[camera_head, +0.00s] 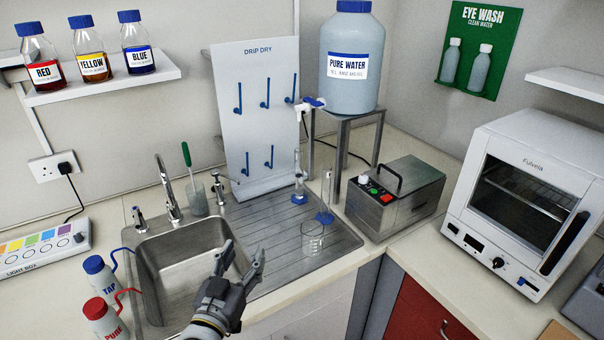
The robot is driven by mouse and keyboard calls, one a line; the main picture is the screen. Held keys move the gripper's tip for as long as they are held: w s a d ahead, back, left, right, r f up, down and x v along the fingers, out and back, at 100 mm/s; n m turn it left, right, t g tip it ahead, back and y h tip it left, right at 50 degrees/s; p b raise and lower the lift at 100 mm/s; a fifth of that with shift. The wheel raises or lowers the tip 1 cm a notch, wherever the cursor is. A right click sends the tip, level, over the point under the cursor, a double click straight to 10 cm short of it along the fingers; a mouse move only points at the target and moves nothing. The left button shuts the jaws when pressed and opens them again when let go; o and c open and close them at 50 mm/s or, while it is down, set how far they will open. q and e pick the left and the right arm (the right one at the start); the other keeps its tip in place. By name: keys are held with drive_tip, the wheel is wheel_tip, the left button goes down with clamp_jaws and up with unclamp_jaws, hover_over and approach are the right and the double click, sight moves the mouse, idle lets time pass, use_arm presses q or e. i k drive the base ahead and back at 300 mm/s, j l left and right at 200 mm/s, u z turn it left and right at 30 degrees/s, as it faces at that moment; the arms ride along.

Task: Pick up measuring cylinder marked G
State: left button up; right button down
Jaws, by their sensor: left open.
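Two slim clear measuring cylinders with blue bases stand on the ridged steel drainboard. One cylinder (299,182) is farther back, near the drip-dry board; the other cylinder (325,202) is a little nearer and to the right. I cannot read a letter on either, so I cannot tell which is G. My left gripper (244,256) is open and empty, above the sink's front right edge, to the left of and nearer than both cylinders. My right gripper is not in view.
A clear beaker (312,239) stands on the drainboard in front of the cylinders. The sink (180,262) lies left of it. A metal stand (343,135) with the pure water tank (349,90) and a steel box (396,205) stand behind and right.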

sight(299, 198)
drive_tip(key=i+l, duration=0.2)
drive_tip(key=i, duration=0.45)
drive_tip(key=i+l, duration=0.15)
drive_tip(key=i, duration=0.45)
